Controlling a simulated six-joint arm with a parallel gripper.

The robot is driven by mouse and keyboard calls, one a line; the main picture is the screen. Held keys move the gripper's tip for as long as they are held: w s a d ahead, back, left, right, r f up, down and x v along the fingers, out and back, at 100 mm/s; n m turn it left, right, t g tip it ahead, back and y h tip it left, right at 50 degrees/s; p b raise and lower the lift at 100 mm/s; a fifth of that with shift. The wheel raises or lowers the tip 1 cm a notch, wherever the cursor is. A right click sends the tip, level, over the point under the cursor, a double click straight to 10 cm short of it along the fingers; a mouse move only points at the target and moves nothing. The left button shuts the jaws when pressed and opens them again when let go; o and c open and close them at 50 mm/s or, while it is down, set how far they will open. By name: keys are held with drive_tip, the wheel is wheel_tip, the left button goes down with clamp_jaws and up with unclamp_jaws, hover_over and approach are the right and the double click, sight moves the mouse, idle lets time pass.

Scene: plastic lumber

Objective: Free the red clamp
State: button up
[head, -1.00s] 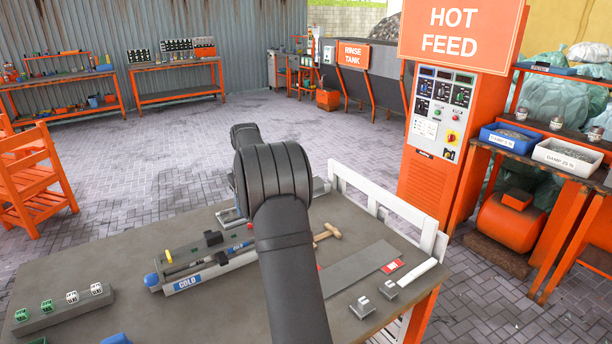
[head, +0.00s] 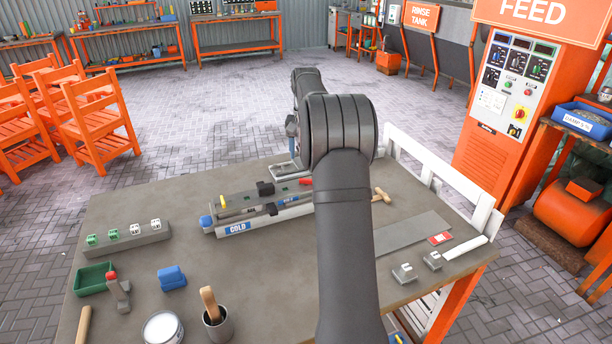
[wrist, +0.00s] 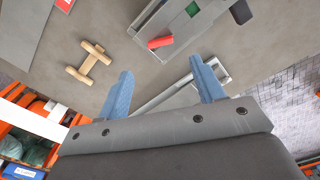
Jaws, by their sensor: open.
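A red piece (wrist: 160,42), which looks like the red clamp's handle, lies at the near end of a grey jig (wrist: 183,22) in the wrist view. It also shows as a small red bit (head: 305,181) beside my arm in the head view. My gripper (wrist: 160,66) is open and empty, its two blue fingers apart. In the picture its fingertips are just below the red piece, and I see no contact. A pale metal frame (wrist: 165,96) shows between and behind the fingers. In the head view my arm hides part of the jig.
A rail marked COLD (head: 265,221) lies along the jig. A wooden mallet (wrist: 90,60) lies to the left in the wrist view. A green tray (head: 94,279), blue block (head: 171,278) and brush cup (head: 218,324) stand at the table's front left. A white rail (head: 440,178) edges the right side.

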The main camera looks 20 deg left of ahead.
wheel_tip(320, 180, down, 9)
drive_tip(key=shift+r, duration=0.1)
idle(0.3)
drive_tip(key=c, duration=1)
